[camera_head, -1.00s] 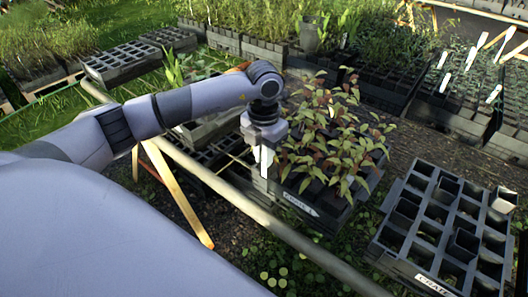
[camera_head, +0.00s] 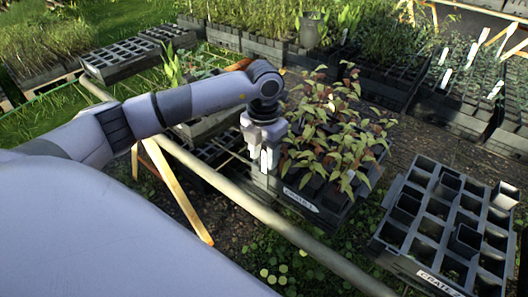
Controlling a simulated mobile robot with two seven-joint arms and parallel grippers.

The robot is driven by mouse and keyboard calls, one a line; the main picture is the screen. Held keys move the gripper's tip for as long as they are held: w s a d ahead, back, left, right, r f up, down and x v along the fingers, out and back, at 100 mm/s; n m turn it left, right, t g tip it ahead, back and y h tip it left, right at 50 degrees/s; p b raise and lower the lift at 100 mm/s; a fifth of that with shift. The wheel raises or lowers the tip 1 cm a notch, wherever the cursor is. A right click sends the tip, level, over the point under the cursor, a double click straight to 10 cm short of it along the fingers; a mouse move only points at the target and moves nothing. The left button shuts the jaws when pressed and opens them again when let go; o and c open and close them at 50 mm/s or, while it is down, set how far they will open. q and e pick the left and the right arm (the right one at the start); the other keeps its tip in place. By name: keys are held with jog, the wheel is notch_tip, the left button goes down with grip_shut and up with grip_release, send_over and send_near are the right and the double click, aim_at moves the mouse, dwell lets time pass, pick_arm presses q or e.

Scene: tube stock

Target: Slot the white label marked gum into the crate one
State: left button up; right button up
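The white label (camera_head: 265,161) stands upright at the left edge of the seedling crate, between the fingers of my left gripper. Its writing is too small to read. My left gripper (camera_head: 265,155) points down there, its fingers apart on either side of the label. Crate one (camera_head: 302,201) is a dark crate full of reddish-green seedlings, with a white name plate on its front that seems to read crate 1. How deep the label sits is hard to tell. My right gripper is not in view.
A second dark crate (camera_head: 428,271) with mostly empty square cells and a few loose pots stands at the right. A pale rail (camera_head: 262,211) runs diagonally in front of crate one. More planted trays (camera_head: 452,117) with white labels stand behind at the right.

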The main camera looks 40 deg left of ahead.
pick_arm(q)
jog(key=shift+r, duration=0.1)
jog(key=shift+r, duration=3.5)
